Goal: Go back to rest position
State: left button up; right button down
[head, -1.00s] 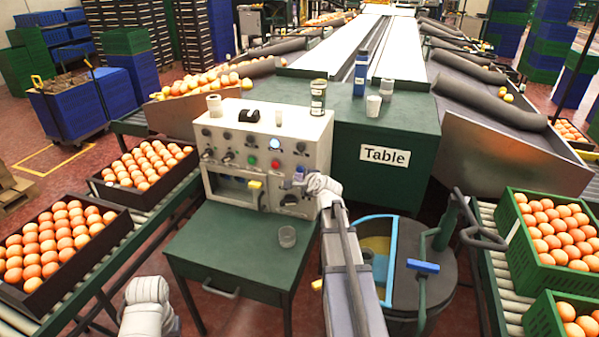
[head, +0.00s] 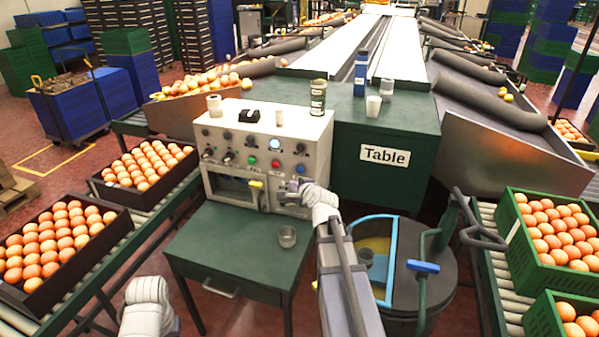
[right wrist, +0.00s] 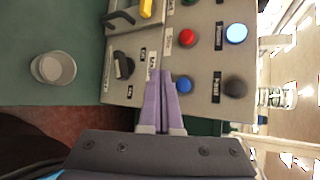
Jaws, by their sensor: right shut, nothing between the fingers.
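My right gripper (head: 291,192) is in front of the lower right part of the grey control panel (head: 318,150). In the right wrist view its purple fingers (right wrist: 158,100) are together and empty, close to the panel face. The panel's black rotary knob (right wrist: 124,66), red button (right wrist: 187,38) and lit blue-white button (right wrist: 236,33) show beside them. I cannot tell whether the fingertips touch the panel. My left arm (head: 148,300) shows at the bottom of the head view; its gripper is out of view.
A small cup (head: 287,237) stands on the green desk (head: 225,260) below the panel. A dark barrel (head: 440,285) stands to the right of my right arm. Crates of oranges, a black one (head: 110,232) and a green one (head: 520,240), flank the space on conveyors.

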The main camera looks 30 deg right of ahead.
dwell(0.8)
jog(key=s+a+f+n+g+y, duration=0.1)
jog(key=a+f+n+y, duration=0.1)
jog(key=a+n, duration=0.35)
jog(key=a+f+n+g+y, duration=0.1)
jog(key=a+f+n+g, duration=0.15)
jog(key=a, duration=0.65)
jog(key=s+a+f+n+g+y, duration=0.1)
jog(key=s+a+f+n+g, duration=0.25)
jog(key=s+a+n, duration=0.4)
jog(key=s+a+f+n+g, duration=0.2)
jog(key=s+a+f+n, duration=0.25)
jog(key=a, duration=0.55)
jog(key=s+a+n+g+h, duration=0.35)
jog(key=s+n, duration=0.45)
jog(key=s, duration=0.5)
notch_tip(320, 180, up, 12)
jog(key=p, duration=1.2)
jog(key=shift+w+a+m, duration=0.3)
jog(key=shift+w+a, duration=0.1)
jog(key=shift+w, duration=0.05)
